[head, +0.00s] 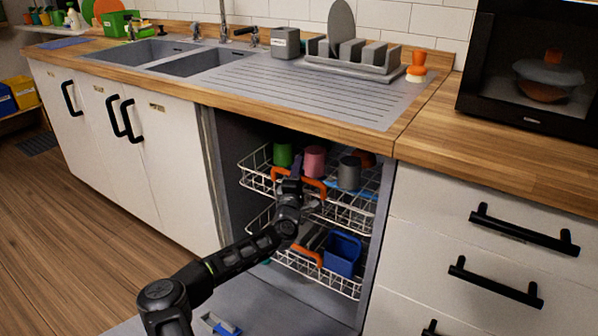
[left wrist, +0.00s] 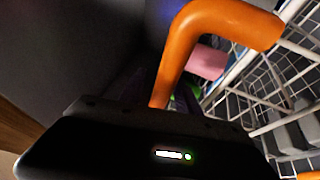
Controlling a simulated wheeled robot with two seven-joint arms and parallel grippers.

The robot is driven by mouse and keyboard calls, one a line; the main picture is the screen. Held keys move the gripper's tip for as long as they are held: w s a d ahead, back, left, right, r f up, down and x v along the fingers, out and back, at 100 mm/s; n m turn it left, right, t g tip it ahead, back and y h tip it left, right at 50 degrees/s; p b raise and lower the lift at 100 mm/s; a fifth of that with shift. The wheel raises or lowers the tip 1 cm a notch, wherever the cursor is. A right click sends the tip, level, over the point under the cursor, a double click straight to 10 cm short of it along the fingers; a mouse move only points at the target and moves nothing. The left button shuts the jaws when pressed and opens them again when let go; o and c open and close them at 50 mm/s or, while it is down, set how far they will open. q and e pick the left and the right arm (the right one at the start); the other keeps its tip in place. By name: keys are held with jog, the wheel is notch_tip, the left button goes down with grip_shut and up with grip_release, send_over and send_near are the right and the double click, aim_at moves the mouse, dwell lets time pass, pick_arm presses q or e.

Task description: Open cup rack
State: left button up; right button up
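The cup rack is the upper white wire rack (head: 258,178) inside the open dishwasher. It holds a green cup (head: 283,154), a pink cup (head: 314,160) and a grey cup (head: 349,173). Its orange handle (head: 314,187) is at the front and looms large in the left wrist view (left wrist: 215,22). My left gripper (head: 294,172) is at this handle. In the left wrist view its dark fingers (left wrist: 158,95) stand apart on either side of the handle; firm contact is not visible. My right gripper is not in view.
The lower rack (head: 325,279) holds a blue container (head: 342,254) and has its own orange handle (head: 306,257). The wooden counter edge (head: 300,124) overhangs the opening. Drawers with black handles (head: 524,232) stand right; white cabinets (head: 150,160) stand left.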

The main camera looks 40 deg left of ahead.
pick_arm(q)
jog(key=shift+c, duration=0.3)
grip_shut()
dwell(1.0)
